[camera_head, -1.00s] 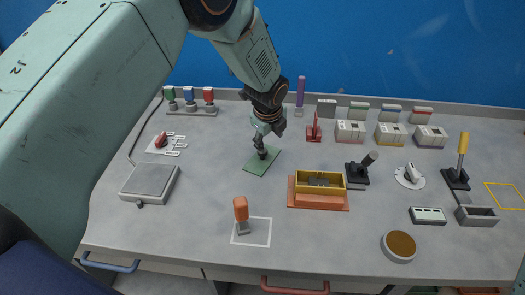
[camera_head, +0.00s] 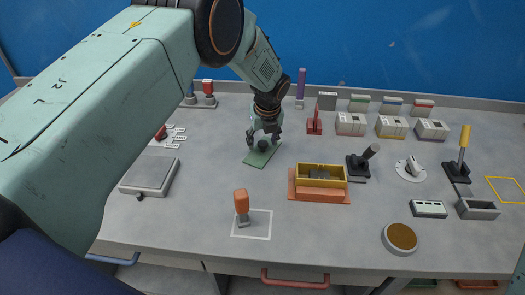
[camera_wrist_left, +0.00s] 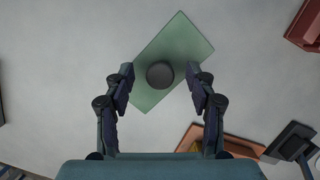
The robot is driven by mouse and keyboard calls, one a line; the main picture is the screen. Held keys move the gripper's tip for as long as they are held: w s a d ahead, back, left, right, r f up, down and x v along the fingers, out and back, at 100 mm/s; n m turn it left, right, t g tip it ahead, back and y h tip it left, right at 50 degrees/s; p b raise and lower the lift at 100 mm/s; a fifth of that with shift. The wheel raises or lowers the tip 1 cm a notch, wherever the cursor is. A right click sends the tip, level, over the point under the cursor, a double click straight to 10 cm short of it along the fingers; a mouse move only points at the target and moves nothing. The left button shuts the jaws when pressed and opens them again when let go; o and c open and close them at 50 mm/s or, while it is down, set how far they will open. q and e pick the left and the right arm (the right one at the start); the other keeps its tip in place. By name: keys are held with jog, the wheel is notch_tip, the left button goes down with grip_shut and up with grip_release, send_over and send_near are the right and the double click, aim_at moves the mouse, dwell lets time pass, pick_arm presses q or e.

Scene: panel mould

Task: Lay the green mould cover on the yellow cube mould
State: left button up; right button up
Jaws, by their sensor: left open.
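The green mould cover (camera_head: 262,157) is a flat rectangular plate with a round dark knob, lying on the grey table left of the mould. In the left wrist view the cover (camera_wrist_left: 185,50) lies at a slant and its knob shows between and just beyond my fingertips. My left gripper (camera_head: 264,137) is open above the cover, its fingers (camera_wrist_left: 160,85) on either side of the knob without visible contact. The yellow cube mould (camera_head: 321,174) is an open-topped box on an orange base, with a dark grey inside. My right gripper is not in view.
A black lever stand (camera_head: 358,166) is close right of the mould. A grey scale (camera_head: 150,175) is at left. A round brown-topped tin (camera_head: 400,238) is at front right. Table between cover and mould is clear.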

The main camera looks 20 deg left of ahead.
pick_arm(q)
jog(key=shift+w+f, duration=0.1)
jog(key=shift+f, duration=0.65)
jog(key=shift+c, duration=0.2)
jog(key=shift+a, duration=0.1)
grip_shut()
